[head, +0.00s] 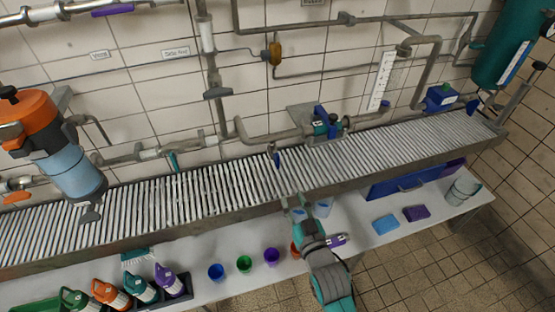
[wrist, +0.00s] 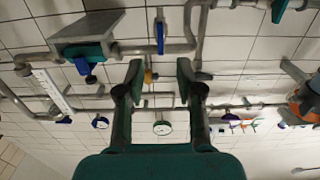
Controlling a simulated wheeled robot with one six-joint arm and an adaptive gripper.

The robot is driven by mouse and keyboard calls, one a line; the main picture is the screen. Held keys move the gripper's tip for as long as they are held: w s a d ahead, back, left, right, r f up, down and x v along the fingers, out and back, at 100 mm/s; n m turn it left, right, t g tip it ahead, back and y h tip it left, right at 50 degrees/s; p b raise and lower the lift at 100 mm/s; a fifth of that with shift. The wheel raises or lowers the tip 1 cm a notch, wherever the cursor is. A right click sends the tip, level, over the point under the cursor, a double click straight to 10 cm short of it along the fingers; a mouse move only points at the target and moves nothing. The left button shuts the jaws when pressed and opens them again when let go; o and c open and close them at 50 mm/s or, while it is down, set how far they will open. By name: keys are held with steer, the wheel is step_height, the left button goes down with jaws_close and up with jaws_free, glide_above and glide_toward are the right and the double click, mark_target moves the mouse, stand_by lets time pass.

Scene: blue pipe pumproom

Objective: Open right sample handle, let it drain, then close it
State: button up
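A small blue handle (head: 276,160) hangs on the pipework at the back edge of the slatted grate, which appears to be the right sample handle. In the wrist view the blue handle (wrist: 160,38) shows beyond the fingertips, long and in line with the gap. A teal handle (head: 174,162) is farther left on the same pipe run; it also shows at the top right of the wrist view (wrist: 279,10). My gripper (head: 293,204) is open and empty at the front edge of the grate, apart from the blue handle. In the wrist view my gripper (wrist: 160,72) has its fingers spread.
The slatted grate (head: 225,190) runs across the wall. A blue-and-teal pump (head: 326,124) sits behind it on the right, an orange-topped vessel (head: 75,170) on the left. Several coloured cups, including a purple cup (head: 271,257), stand on the front bench. Tiled floor is clear at lower right.

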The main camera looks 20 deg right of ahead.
glide_toward(278, 162)
steer(key=w, duration=1.1)
steer(key=shift+f, duration=0.1)
jaws_close()
